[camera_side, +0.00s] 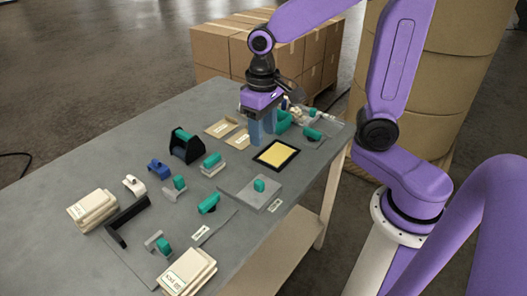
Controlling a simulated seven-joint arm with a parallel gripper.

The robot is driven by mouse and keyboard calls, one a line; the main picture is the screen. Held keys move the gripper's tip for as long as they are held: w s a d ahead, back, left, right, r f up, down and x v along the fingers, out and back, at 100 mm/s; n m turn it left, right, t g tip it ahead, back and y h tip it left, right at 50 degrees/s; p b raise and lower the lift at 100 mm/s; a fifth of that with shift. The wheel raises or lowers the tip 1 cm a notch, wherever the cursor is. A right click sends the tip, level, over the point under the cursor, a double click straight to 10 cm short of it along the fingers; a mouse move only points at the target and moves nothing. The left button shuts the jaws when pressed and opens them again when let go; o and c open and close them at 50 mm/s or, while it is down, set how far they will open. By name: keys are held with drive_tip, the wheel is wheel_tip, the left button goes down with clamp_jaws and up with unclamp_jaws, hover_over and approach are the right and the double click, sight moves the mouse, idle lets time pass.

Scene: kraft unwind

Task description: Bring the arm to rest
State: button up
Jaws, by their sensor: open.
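My gripper (262,133) is open, its blue fingers pointing down over the far part of the grey table (130,140). The fingers stand just beyond a black-framed yellow pad (276,155), in front of some teal and white items. I cannot tell whether the fingertips touch the table. I see nothing held between the fingers. The purple arm above the gripper is bent at the elbow.
Several small teal-topped parts, such as one on a grey plate (259,186), lie across the table. A black stand (187,147), a black angled bar (126,220) and white stacks (93,209) also stand there. Cardboard boxes (212,48) and large brown rolls (450,70) are behind.

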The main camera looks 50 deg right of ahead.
drive_tip(key=s+d+n, duration=0.1)
drive_tip(key=s+n, duration=1)
drive_tip(key=s, duration=0.7)
drive_tip(key=shift+f+n, duration=0.4)
